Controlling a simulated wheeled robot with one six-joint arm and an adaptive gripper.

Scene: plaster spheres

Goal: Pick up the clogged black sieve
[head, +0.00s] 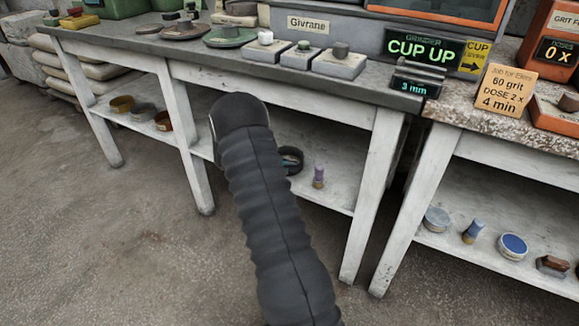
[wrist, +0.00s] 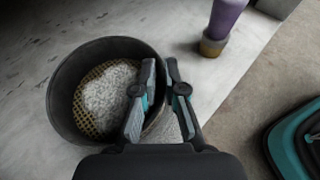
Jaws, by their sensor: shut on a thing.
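The black sieve (wrist: 66,82) is a round, dark-walled pan with a yellowish mesh, and a pale, grainy clump covers much of that mesh. In the head view the sieve (head: 293,155) shows only in part at the lower shelf, with my arm hiding its left side. In the wrist view my gripper (wrist: 161,68) is shut on the sieve's right rim, one finger inside the wall and one outside. In the head view my gripper is hidden behind my arm. I cannot tell whether the sieve's base touches the shelf.
A purple brush-like item (wrist: 226,20) stands right of the sieve on the pale shelf (wrist: 35,25). The shelf's front edge runs to the right of it. The bench top (head: 205,50) lies above, with white legs (head: 372,190) at the sides. Bowls (head: 140,110) stand further left.

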